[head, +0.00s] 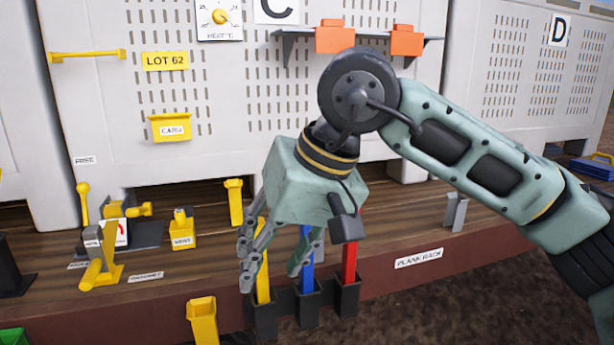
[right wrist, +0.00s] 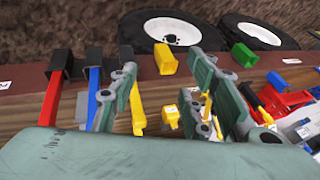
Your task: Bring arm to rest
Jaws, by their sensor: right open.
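My right gripper (head: 272,268) hangs fingers-down in front of the plank rack, over the wooden deck's front edge. Its fingers are spread and nothing shows between them. In the right wrist view the open fingers (right wrist: 164,80) also show empty. Behind and below it, a yellow bar (head: 262,285), a blue bar (head: 307,268) and a red bar (head: 349,265) stand upright in black holders. The fingers partly hide the yellow and blue bars; I cannot tell whether they touch. My left gripper does not show.
A large grey crate (head: 225,95) marked C stands behind, with a shelf carrying two orange blocks (head: 335,37). Yellow valve parts (head: 182,230) and a scale-like device (head: 118,232) sit on the deck at left. A yellow holder (head: 202,318) is on the front edge. Dirt ground (head: 480,295) is clear.

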